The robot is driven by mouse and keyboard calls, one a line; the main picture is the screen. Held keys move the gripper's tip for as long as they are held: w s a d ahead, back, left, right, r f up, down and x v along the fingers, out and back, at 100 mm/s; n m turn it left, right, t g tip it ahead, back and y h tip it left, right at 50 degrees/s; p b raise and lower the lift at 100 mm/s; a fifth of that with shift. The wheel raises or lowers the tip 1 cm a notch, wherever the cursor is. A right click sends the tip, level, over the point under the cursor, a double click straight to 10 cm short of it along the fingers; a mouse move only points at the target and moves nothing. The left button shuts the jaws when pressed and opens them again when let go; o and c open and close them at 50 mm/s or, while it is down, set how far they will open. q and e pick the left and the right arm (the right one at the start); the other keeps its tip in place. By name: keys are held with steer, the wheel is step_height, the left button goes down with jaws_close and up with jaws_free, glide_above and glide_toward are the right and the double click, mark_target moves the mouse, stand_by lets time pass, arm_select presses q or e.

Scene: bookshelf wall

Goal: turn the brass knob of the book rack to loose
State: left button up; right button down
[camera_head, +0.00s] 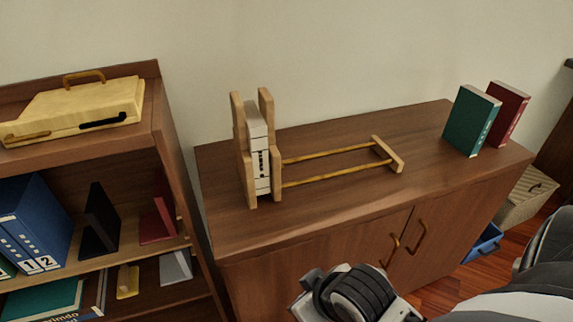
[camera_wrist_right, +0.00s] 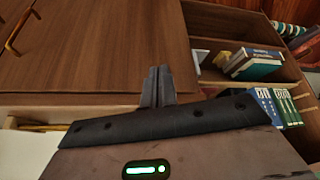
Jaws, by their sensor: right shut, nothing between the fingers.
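The book rack (camera_head: 389,154) stands on top of the brown cabinet, with wooden end pieces and two brass-coloured rods running to the right. Pale books (camera_head: 256,135) stand upright between the wooden uprights at its left end. I cannot make out the brass knob in either view. My right gripper (camera_wrist_right: 157,87) is shut and empty in the right wrist view, low in front of the cabinet doors and away from the rack. My right arm shows at the bottom of the head view, its fingertips not clear there. My left gripper is not in view.
A green book (camera_head: 471,121) and a red book (camera_head: 509,113) stand at the cabinet top's right end. The cabinet top (camera_head: 335,205) is clear in front of the rack. A bookshelf (camera_head: 158,110) stands at the left. A blue bin (camera_head: 484,245) is on the floor at right.

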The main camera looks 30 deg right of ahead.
steer(key=w+d+r+m+t+h, duration=0.2)
steer(key=w+d+r+t, duration=0.3)
steer(key=w+r, duration=0.3)
steer(key=w+d+r+m+t+h, duration=0.2)
steer(key=w+d+r+t, duration=0.25)
steer(key=w, duration=0.55)
steer(key=shift+g, duration=0.25)
steer(key=x, duration=0.3)
steer(key=f+x, duration=0.1)
steer(key=x, duration=0.6)
steer(key=shift+s+d+f, duration=0.25)
steer(key=shift+d+f, duration=0.2)
steer(key=shift+f, duration=0.7)
steer(key=shift+a, duration=0.1)
